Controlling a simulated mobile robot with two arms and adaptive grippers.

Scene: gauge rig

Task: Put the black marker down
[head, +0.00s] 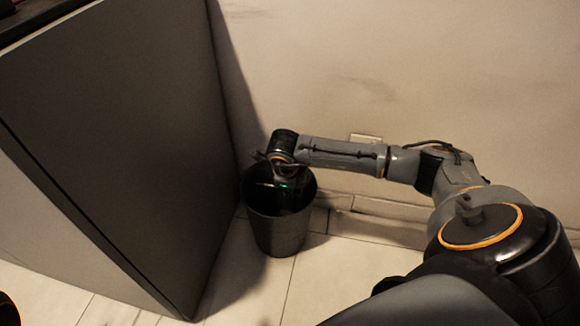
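My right arm comes in from the right, and its wrist is over a black bin (278,236) on the floor. My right gripper (284,186) points down into the mouth of the bin. It is dark against the dark inside, with a small green light showing, and its fingers cannot be made out. I cannot see the black marker, either in the gripper or in the bin. My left gripper is not in view.
A tall dark grey cabinet (125,130) stands just left of the bin. A pale wall (400,60) with a socket and skirting is behind it. Light floor tiles (250,290) in front of the bin are clear.

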